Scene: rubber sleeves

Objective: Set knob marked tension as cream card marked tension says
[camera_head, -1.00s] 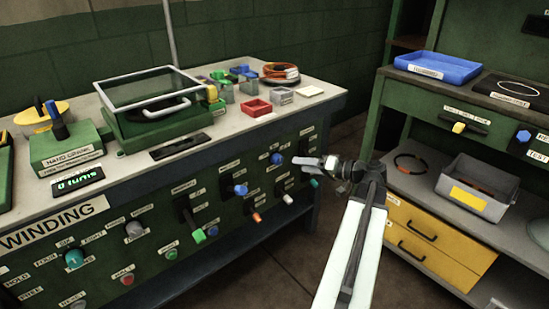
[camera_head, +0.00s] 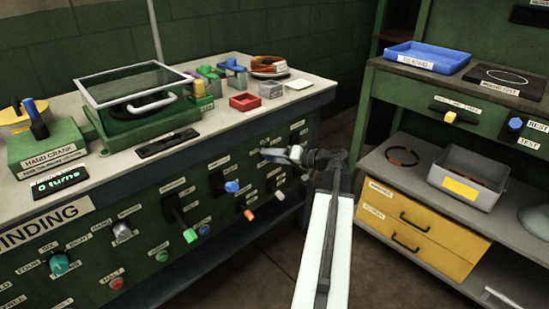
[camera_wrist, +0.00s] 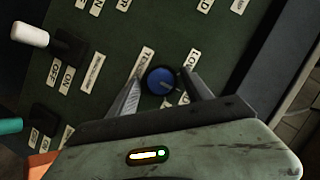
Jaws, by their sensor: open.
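A round blue knob (camera_wrist: 161,80) sits on the dark green panel in the wrist view. A tag beside it seems to read TENSION, partly covered, and the tags on its other side are cut off by a finger. My gripper (camera_wrist: 163,78) is open, with one finger on each side of the knob; I cannot tell whether they touch it.
A red tray (camera_head: 244,102) stands on the bench above. Open floor lies between bench and the right-hand shelves.

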